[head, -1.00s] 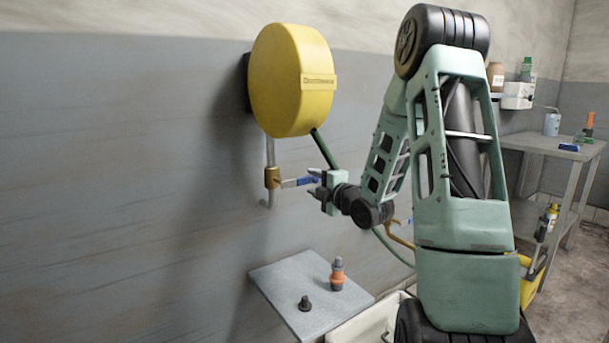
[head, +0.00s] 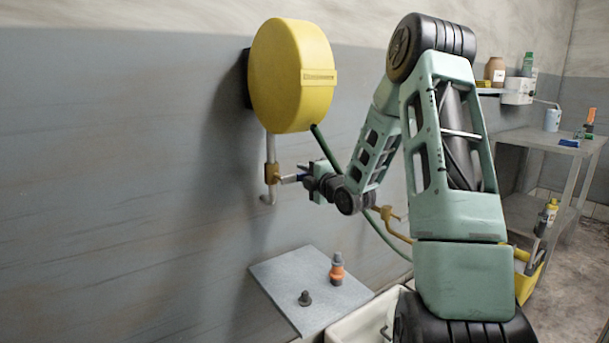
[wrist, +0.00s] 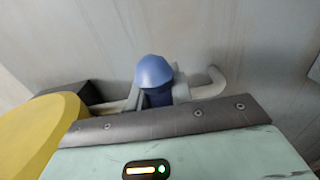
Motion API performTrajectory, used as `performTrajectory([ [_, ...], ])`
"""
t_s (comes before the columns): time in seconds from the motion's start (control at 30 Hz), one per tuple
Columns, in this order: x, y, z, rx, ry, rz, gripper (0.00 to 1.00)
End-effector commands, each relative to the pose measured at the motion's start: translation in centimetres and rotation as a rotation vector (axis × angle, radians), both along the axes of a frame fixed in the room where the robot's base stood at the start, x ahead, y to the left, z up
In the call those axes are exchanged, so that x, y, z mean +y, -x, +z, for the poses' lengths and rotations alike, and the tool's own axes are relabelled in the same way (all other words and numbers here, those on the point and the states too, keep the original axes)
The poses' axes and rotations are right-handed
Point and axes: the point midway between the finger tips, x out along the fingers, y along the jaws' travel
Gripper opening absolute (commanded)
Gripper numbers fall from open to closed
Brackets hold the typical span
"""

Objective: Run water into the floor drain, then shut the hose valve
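A brass hose valve (head: 271,174) sits on a pipe on the wall below the yellow hose reel (head: 291,76). Its blue lever (head: 290,179) points right, towards my gripper (head: 306,176). The lever's blue end also shows in the wrist view (wrist: 155,72), just beyond the gripper body. My fingers are at the lever's outer end; whether they are closed on it is unclear. A green hose (head: 326,148) hangs from the reel, passes behind my arm and runs down to the right. The floor drain is not visible.
A grey wall shelf (head: 285,273) below the valve holds a black-and-orange fitting (head: 337,270) and a small dark fitting (head: 305,298). A grey table (head: 548,139) stands at the right.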

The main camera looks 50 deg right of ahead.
Motion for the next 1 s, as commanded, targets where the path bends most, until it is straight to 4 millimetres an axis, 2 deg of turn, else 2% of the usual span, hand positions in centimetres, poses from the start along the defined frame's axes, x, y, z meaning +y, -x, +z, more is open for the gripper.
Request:
performTrajectory([
  [0.37, 0.2, 0.0, 0.4, 0.023, 0.109, 0.002, 0.0],
  [1.0, 1.4, -0.3, 3.8, 0.14, 0.596, 0.0, 0.0],
])
